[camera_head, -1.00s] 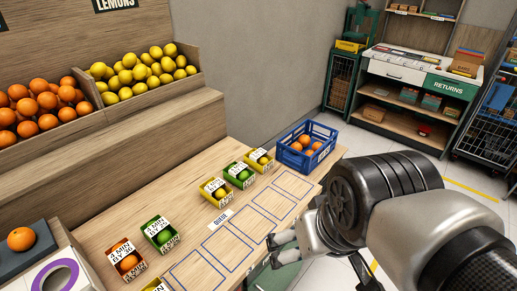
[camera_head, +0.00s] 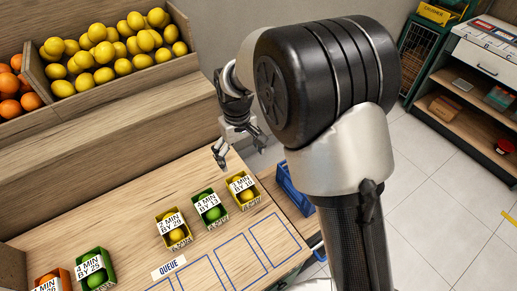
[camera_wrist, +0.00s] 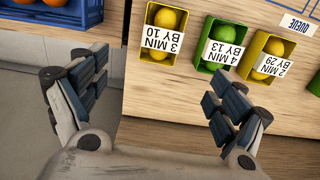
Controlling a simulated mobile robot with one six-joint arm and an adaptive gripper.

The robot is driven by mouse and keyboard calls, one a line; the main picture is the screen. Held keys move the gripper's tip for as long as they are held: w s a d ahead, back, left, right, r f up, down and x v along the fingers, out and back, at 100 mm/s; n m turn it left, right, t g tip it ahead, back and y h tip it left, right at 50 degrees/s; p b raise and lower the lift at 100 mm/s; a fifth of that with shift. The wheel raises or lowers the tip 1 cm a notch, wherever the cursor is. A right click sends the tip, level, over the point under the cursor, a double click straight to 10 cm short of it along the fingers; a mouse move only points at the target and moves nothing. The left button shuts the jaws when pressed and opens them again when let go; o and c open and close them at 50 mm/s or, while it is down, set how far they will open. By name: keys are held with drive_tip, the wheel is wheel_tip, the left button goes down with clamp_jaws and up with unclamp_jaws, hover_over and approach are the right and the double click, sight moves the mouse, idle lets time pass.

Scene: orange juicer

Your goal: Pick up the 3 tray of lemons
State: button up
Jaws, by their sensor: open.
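The yellow tray of lemons labelled "3 MIN BY 10" (camera_head: 243,190) stands at the far right end of the row on the wooden counter. In the wrist view this tray (camera_wrist: 151,48) is at the top centre, its label upside down, with lemons showing. My gripper (camera_head: 239,155) is open and empty, beyond the tray and apart from it in the head view. In the wrist view my gripper (camera_wrist: 158,98) has its fingers spread wide on both sides, below the tray in the picture.
A green tray (camera_head: 210,209) marked "4 MIN BY 13" and a yellow tray (camera_head: 173,228) marked "2 MIN BY 29" stand beside it. The blue crate (camera_head: 292,190) is partly hidden by my arm. Lemons (camera_head: 105,52) fill a bin on the raised shelf behind.

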sight(242, 184)
drive_tip(key=f+b, duration=0.1)
drive_tip(key=f, duration=0.7)
drive_tip(key=f+b, duration=0.1)
drive_tip(key=f, duration=0.3)
drive_tip(key=shift+a+f+b, duration=0.25)
drive_tip(key=shift+f+b, duration=0.1)
drive_tip(key=shift+f, duration=0.05)
wheel_tip(242, 184, down, 5)
drive_tip(key=shift+s+f+b, duration=0.15)
drive_tip(key=shift+b, duration=0.6)
drive_tip(key=shift+d, duration=0.1)
drive_tip(key=shift+c, duration=0.4)
drive_tip(key=c, duration=1.2)
